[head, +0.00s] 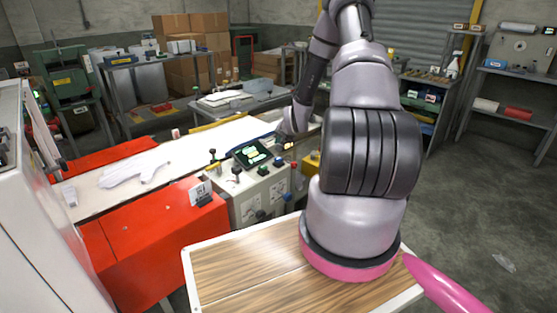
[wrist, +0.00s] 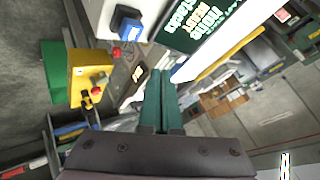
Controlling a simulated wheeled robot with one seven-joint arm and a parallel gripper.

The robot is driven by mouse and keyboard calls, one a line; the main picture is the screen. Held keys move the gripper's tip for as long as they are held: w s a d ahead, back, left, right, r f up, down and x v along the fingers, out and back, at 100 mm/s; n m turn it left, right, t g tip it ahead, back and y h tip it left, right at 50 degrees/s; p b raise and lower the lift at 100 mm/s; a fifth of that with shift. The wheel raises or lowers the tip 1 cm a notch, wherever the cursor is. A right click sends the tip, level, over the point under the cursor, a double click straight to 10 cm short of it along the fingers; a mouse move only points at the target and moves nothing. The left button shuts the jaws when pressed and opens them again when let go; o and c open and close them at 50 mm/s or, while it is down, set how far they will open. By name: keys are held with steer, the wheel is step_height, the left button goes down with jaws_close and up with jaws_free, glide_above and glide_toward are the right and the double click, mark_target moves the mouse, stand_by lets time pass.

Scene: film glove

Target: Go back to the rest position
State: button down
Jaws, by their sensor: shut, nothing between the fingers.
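My gripper (wrist: 159,78) shows in the wrist view with its two green fingers side by side, shut and empty. In the head view my arm reaches forward from the wooden-topped base, and its wrist end is above the right side of the control box (head: 247,205). The fingers are small and hard to make out there. The control box's lit screen (head: 252,153) is just left of my wrist. The screen also shows at the top of the wrist view (wrist: 200,22), beyond the fingertips. I cannot tell whether the fingertips touch anything.
A white glove shape (head: 135,173) lies on the pale conveyor belt (head: 205,141) beside a red machine housing (head: 150,245). A yellow box with a red button (wrist: 88,76) stands near the gripper. Shelves and cartons (head: 190,40) stand behind. The floor at right is mostly clear.

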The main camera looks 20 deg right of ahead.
stand_by(0.3)
steer(key=s+a+r+n, duration=0.1)
steer(key=s+a+r, duration=0.2)
steer(key=r, duration=0.7)
steer(key=s+a+r+n+g, duration=0.1)
steer(key=s+a+r, duration=0.2)
steer(key=r, duration=0.7)
steer(key=s+a+r+n, duration=0.2)
steer(key=s+a+r, duration=0.15)
steer(key=r, duration=0.65)
steer(key=s+a+r+y, duration=0.1)
steer(key=s+r, duration=0.3)
steer(key=s, duration=0.4)
steer(key=s+a+r+n, duration=0.1)
steer(key=s+a+r, duration=0.3)
steer(key=s, duration=0.5)
steer(key=s+a+r+g+y, duration=0.1)
steer(key=s+a+r, duration=0.2)
steer(key=s, duration=0.6)
step_height(320, 180, up, 2)
steer(key=shift+a+r+n+y, duration=0.2)
steer(key=shift+a+n+y, duration=0.1)
steer(key=shift+n, duration=0.1)
